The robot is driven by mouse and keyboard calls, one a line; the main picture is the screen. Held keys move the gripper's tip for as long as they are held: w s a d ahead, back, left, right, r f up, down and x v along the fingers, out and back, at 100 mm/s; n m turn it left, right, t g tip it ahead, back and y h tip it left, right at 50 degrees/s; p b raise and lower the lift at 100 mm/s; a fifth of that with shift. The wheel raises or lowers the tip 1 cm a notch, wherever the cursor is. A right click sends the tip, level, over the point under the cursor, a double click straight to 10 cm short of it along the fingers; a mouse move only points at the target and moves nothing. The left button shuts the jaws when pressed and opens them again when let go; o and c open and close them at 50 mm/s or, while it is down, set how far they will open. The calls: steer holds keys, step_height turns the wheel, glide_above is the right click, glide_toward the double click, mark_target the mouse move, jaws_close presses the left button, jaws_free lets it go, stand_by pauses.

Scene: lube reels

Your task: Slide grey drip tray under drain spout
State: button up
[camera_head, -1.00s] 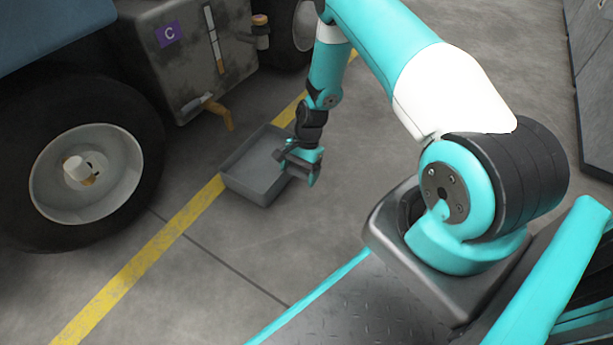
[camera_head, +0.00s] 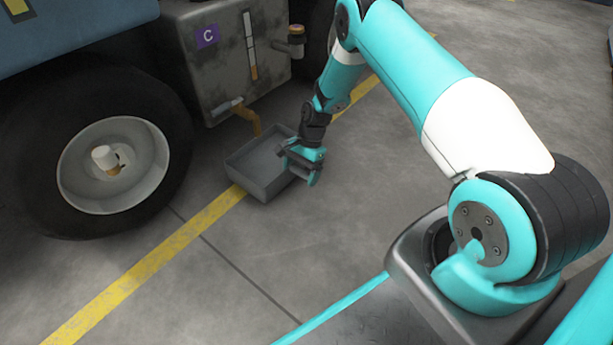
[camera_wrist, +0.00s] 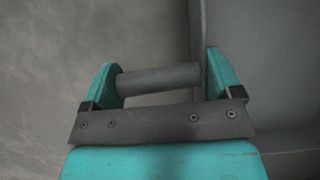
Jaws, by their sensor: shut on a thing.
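The grey drip tray (camera_head: 264,188) is a shallow open box on the floor, across the yellow line. The drain spout (camera_head: 247,117) is an orange-brown bent pipe low on the dirty tank. Its lower end overlaps the tray's far left rim in the head view; how far it reaches over the inside, I cannot tell. My gripper (camera_head: 302,163) is at the tray's right side, shut on its handle. In the wrist view, a grey round handle bar (camera_wrist: 158,80) lies between the fingers of my gripper (camera_wrist: 162,82), with the tray (camera_wrist: 265,60) to the right.
The tank (camera_head: 225,65) with a purple C label stands behind the tray. A large wheel (camera_head: 110,165) is to the left. A yellow floor line (camera_head: 150,265) runs diagonally past the tray. The floor in front and to the right is clear.

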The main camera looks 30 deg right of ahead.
steer(key=shift+w+a, duration=0.1)
steer(key=shift+w, duration=0.25)
steer(key=o, duration=1)
steer(key=shift+o, duration=0.2)
steer(key=p+v, duration=1)
steer(key=v, duration=0.7)
steer(key=shift+r, duration=0.2)
